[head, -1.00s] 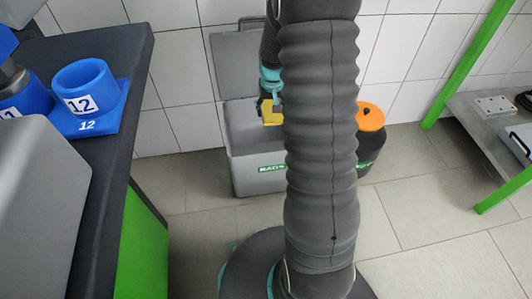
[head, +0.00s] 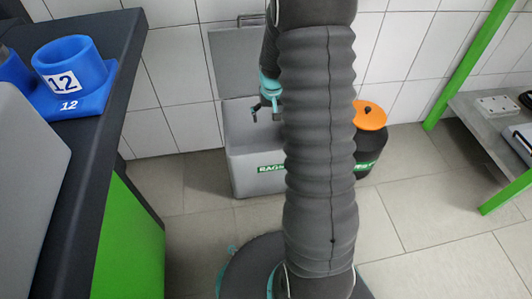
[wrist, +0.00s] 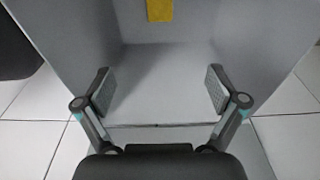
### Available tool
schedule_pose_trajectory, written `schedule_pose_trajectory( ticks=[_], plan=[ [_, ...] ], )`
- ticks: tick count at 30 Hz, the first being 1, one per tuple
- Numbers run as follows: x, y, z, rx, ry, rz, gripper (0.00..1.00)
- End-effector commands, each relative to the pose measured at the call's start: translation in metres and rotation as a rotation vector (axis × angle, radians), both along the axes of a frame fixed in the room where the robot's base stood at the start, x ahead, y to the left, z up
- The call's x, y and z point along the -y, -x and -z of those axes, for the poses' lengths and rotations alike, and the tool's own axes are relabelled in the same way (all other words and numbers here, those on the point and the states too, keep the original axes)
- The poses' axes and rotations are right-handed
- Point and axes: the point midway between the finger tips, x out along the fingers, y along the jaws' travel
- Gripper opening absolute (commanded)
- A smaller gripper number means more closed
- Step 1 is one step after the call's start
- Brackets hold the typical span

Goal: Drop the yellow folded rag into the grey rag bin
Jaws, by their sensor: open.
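The grey rag bin (head: 258,184), labelled RAGS, stands on the floor by the tiled wall with its lid (head: 238,62) up. My gripper (head: 268,112) points down over the bin's opening, partly hidden by my arm in the head view. In the wrist view my gripper (wrist: 160,90) has its two fingers wide apart with nothing between them. The yellow folded rag (wrist: 159,10) shows within the bin's walls at the top edge of the wrist view, apart from the fingers and partly cut off. The rag is out of sight in the head view.
A black bin with an orange lid (head: 370,116) stands right of the rag bin, partly behind my arm. A dark counter (head: 112,75) with a blue holder marked 12 (head: 69,68) is at left. A grey bench (head: 485,125) is at right. Floor between is clear.

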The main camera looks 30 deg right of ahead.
Motion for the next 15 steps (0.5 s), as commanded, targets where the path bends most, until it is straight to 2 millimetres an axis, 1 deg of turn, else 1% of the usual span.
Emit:
schedule_pose_trajectory(
  ticks=[5,8,11,15],
  plan=[
    [0.000,0.000,-0.002,0.001,0.000,0.000,0.95],
    [0.000,0.000,-0.010,0.003,0.001,0.000,0.95],
    [-0.001,0.002,-0.025,0.005,0.001,0.000,0.95],
    [-0.001,0.005,-0.052,0.004,0.001,0.000,0.95]
  ],
)
